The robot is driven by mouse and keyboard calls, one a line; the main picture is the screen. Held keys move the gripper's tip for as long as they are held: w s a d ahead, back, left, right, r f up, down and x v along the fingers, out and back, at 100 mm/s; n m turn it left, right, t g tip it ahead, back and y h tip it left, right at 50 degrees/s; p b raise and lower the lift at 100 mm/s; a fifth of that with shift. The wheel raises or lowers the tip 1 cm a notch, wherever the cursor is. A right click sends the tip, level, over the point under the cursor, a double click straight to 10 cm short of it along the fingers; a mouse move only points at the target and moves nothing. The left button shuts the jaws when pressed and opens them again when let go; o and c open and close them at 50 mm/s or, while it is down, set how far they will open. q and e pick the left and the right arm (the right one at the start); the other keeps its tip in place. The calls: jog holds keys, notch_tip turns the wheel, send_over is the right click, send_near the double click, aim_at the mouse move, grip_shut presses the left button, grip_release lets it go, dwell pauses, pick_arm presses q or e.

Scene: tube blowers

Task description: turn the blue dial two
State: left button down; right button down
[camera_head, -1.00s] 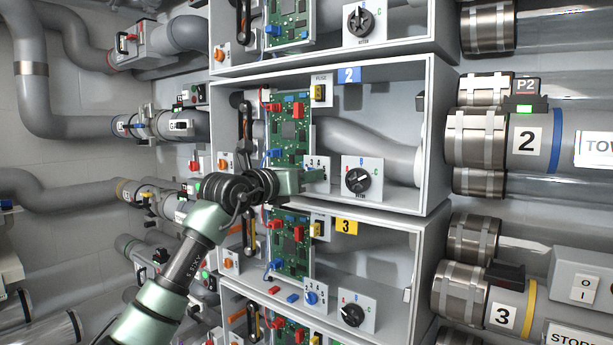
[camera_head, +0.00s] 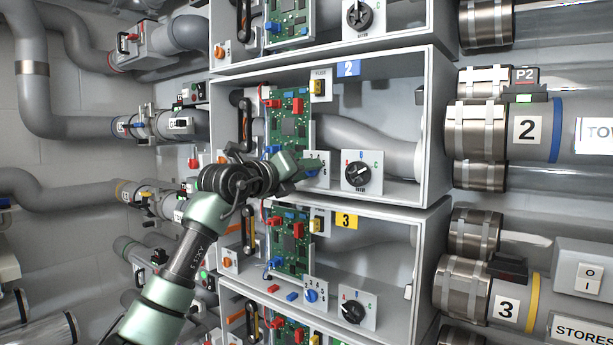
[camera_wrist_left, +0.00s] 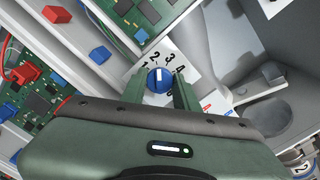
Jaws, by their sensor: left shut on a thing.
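The blue dial (camera_wrist_left: 158,79) of box two shows in the left wrist view, on a white plate with printed numbers, a white pointer line on its face. My left gripper (camera_wrist_left: 160,88) has its two fingers on either side of the dial, closed on it. In the head view my left gripper (camera_head: 305,165) reaches the small numbered plate (camera_head: 318,170) in the box with the blue 2 label (camera_head: 347,70), and the dial is hidden behind the fingers. My right gripper is in neither view.
A green circuit board (camera_head: 290,125) with red and blue parts stands left of the plate. A black rotary knob (camera_head: 359,173) on a white plate is to the right. Box three, with a yellow label (camera_head: 346,220), lies below with its own blue dial (camera_head: 311,296).

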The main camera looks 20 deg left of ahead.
pick_arm(q)
jog(key=shift+n, duration=0.8)
jog(key=c, duration=1.1)
grip_release()
jog(key=shift+a, duration=0.1)
jog(key=shift+o, duration=0.2)
jog(key=shift+b, duration=0.3)
jog(key=b+v, duration=0.4)
jog(key=v, duration=0.3)
jog(key=shift+s, duration=0.4)
